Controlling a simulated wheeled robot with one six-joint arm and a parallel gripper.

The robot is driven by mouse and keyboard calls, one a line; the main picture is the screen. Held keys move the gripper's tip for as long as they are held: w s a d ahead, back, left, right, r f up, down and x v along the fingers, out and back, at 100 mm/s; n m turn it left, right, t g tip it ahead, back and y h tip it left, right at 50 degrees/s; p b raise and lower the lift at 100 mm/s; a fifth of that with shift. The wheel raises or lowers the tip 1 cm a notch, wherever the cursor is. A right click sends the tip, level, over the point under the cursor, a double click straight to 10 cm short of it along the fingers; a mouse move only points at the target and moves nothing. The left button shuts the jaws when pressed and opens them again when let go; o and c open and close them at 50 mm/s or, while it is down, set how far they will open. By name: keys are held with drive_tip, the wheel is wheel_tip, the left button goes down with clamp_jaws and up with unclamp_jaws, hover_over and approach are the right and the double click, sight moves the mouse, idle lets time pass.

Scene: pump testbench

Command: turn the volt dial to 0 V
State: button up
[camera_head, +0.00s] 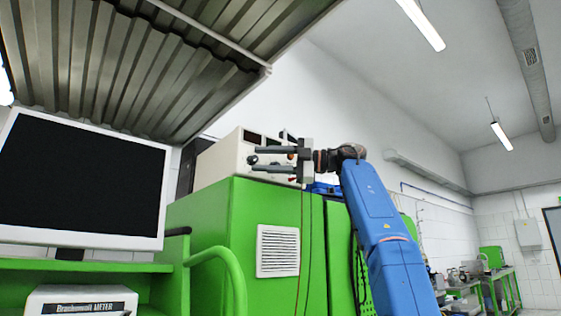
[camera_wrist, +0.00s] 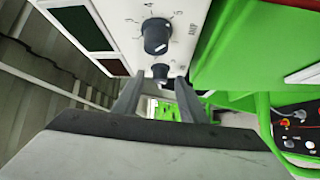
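A white power supply (camera_head: 222,160) stands on top of the green cabinet. In the wrist view its panel (camera_wrist: 118,14) carries a black dial (camera_wrist: 157,36) with a white mark, a numbered scale and the label AMP. A second black dial (camera_wrist: 160,71) lies lower in the picture, its label not readable; it appears to be the volt dial. My gripper (camera_wrist: 158,84) is open, with one finger on each side of this second dial in the picture. I cannot tell whether they touch it. In the head view my gripper (camera_head: 256,159) is in front of the panel.
Two dark display windows (camera_wrist: 82,27) sit beside the dials. A corrugated metal canopy (camera_head: 110,70) hangs above. The green cabinet (camera_head: 215,225) has a white vent, and thin cables hang down its front. A monitor (camera_head: 85,180) stands at left above a Braunbowatt meter (camera_head: 80,300).

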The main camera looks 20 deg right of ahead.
drive_tip(key=v, duration=1.7)
drive_tip(key=shift+s+d, duration=0.1)
